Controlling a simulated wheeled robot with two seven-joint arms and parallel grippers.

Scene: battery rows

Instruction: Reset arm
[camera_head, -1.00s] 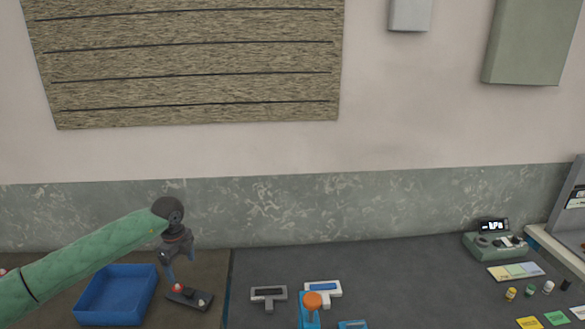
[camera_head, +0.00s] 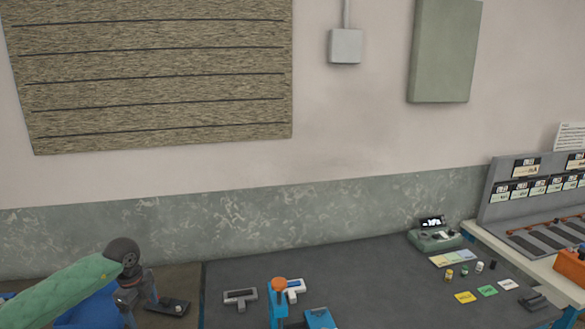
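My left arm, in a green sleeve, comes in from the left. Its dark wrist joint is at the lower left, and my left gripper (camera_head: 130,318) points down in front of the blue tray (camera_head: 85,312). The fingertips run into the bottom edge of the picture, so I cannot tell whether they are open or shut. A small black device (camera_head: 167,305) with a light knob lies on the brown mat just right of the gripper. My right gripper is not in view.
A grey T-shaped tool (camera_head: 240,296) and a white-blue one (camera_head: 292,287) lie mid-table, beside an orange-topped blue stand (camera_head: 279,300). A green tester (camera_head: 434,236), several batteries (camera_head: 465,271) and coloured cards (camera_head: 488,291) are to the right. A slotted rack (camera_head: 520,190) stands far right.

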